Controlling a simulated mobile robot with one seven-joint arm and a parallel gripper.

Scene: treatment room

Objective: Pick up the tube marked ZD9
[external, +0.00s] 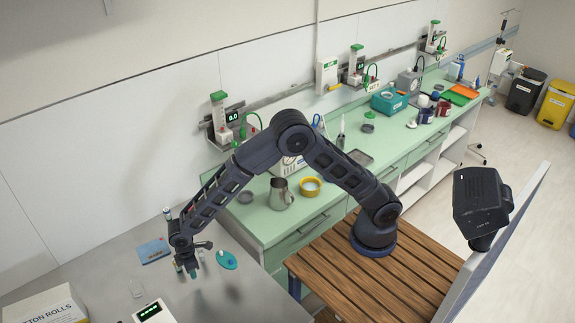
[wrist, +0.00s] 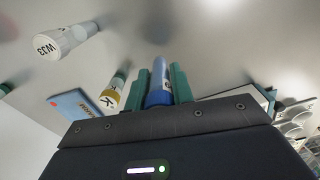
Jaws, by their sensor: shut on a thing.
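My gripper (external: 192,270) is low over the grey metal table at the left in the external view. In the wrist view its two green fingers (wrist: 161,82) are shut on a tube with a blue end (wrist: 160,96). No mark on the held tube is readable. Just left of the fingers is a tube with a yellow band (wrist: 110,98); its label is only partly visible and shows a K. Farther left is a pale tube marked W33 (wrist: 62,41). I cannot tell which tube is ZD9.
A blue booklet (external: 154,250) and a teal oval dish (external: 228,260) lie near the gripper. A box of cotton rolls (external: 45,305) and a white device with a green display (external: 153,312) are at the front. The table right of the device looks clear.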

